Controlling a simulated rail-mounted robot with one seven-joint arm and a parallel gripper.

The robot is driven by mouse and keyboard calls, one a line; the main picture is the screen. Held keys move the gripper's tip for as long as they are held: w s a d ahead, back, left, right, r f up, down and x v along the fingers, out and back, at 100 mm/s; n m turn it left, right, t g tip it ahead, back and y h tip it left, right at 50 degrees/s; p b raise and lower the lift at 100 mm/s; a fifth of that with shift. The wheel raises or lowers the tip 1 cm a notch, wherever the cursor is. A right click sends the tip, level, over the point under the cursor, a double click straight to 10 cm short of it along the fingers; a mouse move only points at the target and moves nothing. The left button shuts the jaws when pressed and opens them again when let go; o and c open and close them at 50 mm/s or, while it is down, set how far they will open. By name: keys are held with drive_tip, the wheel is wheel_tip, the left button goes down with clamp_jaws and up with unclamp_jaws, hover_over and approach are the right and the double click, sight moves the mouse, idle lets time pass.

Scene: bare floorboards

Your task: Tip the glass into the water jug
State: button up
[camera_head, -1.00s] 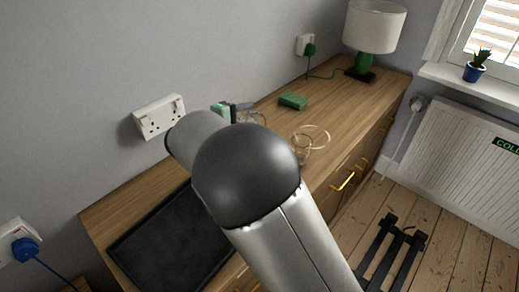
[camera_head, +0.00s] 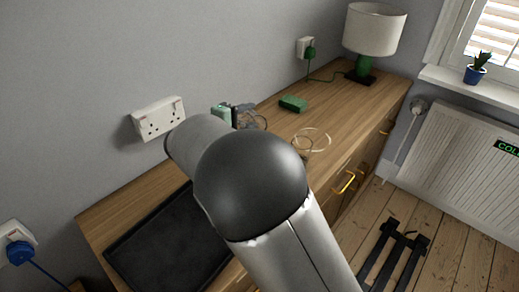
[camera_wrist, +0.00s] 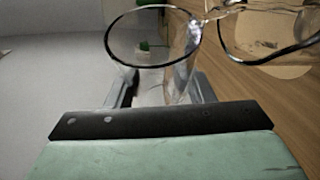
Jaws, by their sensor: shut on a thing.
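My gripper (camera_wrist: 163,88) is shut on the clear glass (camera_wrist: 176,84), which sits between the two fingers in the wrist view. The glass's dark round rim shows just above the fingers. The clear water jug (camera_wrist: 268,62) is to its right, its rim close to the glass's rim. I cannot tell whether the rims touch. In the head view my gripper (camera_head: 232,114) is mostly behind my arm, with clear glass (camera_head: 256,121) just showing beside it. The jug's pale ring (camera_head: 326,142) stands on the sideboard to the right, partly hidden by my arm. Water level and the glass's exact tilt are unclear.
The wooden sideboard (camera_head: 352,108) runs along the wall. A green box (camera_head: 293,103) and a lamp (camera_head: 373,32) stand beyond the jug. A black tray (camera_head: 160,250) lies at the near left. Bare wood lies between the jug and the lamp.

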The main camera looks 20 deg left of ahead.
drive_tip(key=shift+s+d+f+m+t+b, duration=0.15)
drive_tip(key=shift+m+t+b, duration=0.2)
drive_tip(key=shift+b, duration=1.3)
drive_tip(key=shift+a+f+m+t+b, duration=0.15)
drive_tip(key=shift+m+b, duration=0.3)
drive_tip(key=shift+b, duration=1.15)
drive_tip(key=shift+s+d+r+m+b, duration=0.1)
drive_tip(key=shift+d+r+m+b, duration=0.2)
drive_tip(key=shift+b, duration=1.25)
drive_tip(key=shift+f+m+t+b, duration=0.1)
drive_tip(key=shift+m+t+b, duration=0.2)
drive_tip(key=shift+b, duration=0.6)
